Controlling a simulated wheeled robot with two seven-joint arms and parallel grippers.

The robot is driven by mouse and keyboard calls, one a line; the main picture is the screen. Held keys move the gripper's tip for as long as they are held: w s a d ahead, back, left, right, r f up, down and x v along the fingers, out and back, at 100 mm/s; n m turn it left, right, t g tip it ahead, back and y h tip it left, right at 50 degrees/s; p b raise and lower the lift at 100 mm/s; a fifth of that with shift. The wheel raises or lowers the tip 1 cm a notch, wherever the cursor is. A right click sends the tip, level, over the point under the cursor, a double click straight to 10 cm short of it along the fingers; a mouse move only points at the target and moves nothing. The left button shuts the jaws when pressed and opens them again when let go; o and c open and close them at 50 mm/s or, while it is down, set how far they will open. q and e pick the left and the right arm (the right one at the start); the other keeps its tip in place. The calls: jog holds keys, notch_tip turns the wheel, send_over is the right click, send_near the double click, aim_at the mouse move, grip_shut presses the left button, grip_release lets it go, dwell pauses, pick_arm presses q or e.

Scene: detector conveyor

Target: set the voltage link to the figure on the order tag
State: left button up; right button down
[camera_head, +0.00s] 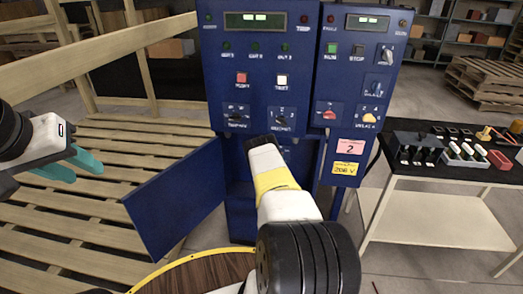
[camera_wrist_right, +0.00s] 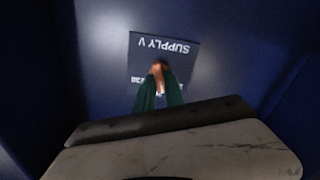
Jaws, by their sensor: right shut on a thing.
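The order tag (camera_head: 346,169) is a yellow label on the blue cabinet's right section, and it appears to read 208 V. In the right wrist view, a dark plate (camera_wrist_right: 165,48) carries the upside-down words SUPPLY V. My right gripper (camera_wrist_right: 160,88) has its green fingers closed on a small orange-brown piece (camera_wrist_right: 157,69) in front of that plate, seemingly the voltage link. The fingers hide most of it, and its setting cannot be read. In the head view, my right arm hides those fingers. My left gripper (camera_head: 70,166), with teal fingers apart, is empty at the left.
The blue cabinet (camera_head: 211,75) has displays, buttons and knobs above. Its lower door (camera_head: 172,197) stands open to the left. A pink tag (camera_head: 350,147) with a question mark sits above the yellow one. A black-topped table (camera_head: 391,167) with parts stands right; wooden slats (camera_head: 60,224) lie left.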

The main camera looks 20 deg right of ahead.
jog(key=shift+s+f+m, duration=0.1)
jog(key=shift+m, duration=2.1)
jog(key=c, duration=1.4)
grip_release()
jog(key=shift+c, duration=0.2)
jog(key=v, duration=0.7)
jog(key=shift+s+a, duration=0.2)
jog(key=shift+s, duration=0.1)
